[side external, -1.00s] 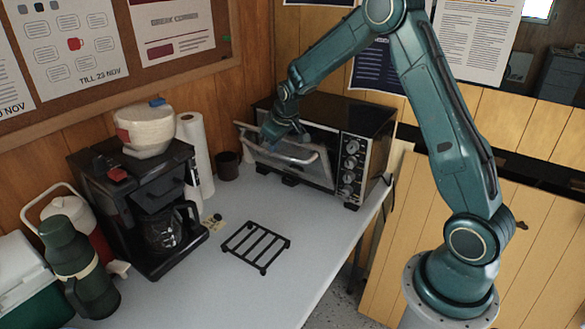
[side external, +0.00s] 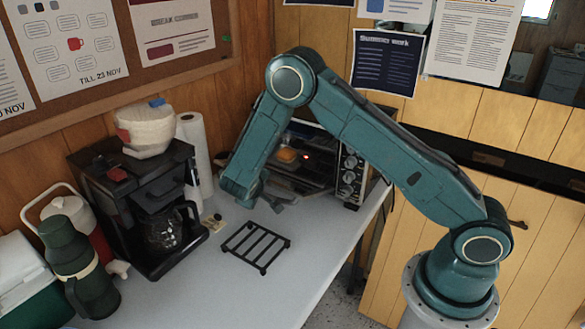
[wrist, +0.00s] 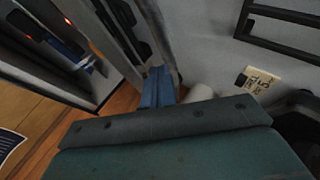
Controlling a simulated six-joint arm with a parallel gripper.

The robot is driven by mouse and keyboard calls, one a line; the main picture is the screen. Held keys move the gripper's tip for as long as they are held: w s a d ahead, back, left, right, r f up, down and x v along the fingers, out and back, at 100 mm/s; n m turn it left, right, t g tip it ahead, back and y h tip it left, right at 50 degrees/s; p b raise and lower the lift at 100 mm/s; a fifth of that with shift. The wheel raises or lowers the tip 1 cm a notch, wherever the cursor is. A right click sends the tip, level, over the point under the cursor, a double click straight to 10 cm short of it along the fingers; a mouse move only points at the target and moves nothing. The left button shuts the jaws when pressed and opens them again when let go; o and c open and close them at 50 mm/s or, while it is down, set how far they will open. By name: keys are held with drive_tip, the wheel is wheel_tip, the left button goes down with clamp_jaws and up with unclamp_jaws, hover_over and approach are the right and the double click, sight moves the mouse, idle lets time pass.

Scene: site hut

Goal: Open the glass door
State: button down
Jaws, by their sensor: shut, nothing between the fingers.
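The toaster oven (side external: 349,178) stands at the back right of the table. Its glass door (side external: 296,184) is swung down at the front, partly hidden behind my arm. The oven's inside shows, with a red glow and a small orange-brown item (side external: 288,155). My gripper (side external: 274,201) is low in front of the door, mostly hidden by my wrist. In the wrist view, my gripper's blue fingers (wrist: 157,90) are shut and empty beside a grey bar (wrist: 160,42), likely the door's handle or edge. I cannot tell whether they touch.
A black wire rack (side external: 256,247) lies on the white table in front of the oven. A coffee maker (side external: 125,200) with a glass pot stands left. Behind it is a paper towel roll (side external: 197,150). A green flask (side external: 75,255) stands front left. The table's front middle is clear.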

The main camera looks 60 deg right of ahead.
drive_tip(key=shift+h, duration=0.7)
drive_tip(key=shift+a+f, duration=0.25)
drive_tip(key=shift+f, duration=0.65)
drive_tip(key=shift+a+f, duration=0.2)
drive_tip(key=shift+f, duration=0.75)
drive_tip(key=shift+a+f, duration=0.25)
drive_tip(key=shift+f, duration=0.65)
drive_tip(key=shift+a, duration=0.1)
drive_tip(key=f+v, duration=0.1)
drive_tip(key=v, duration=0.8)
drive_tip(key=shift+s+a, duration=0.2)
drive_tip(key=shift+a, duration=0.5)
drive_tip(key=shift+r, duration=0.15)
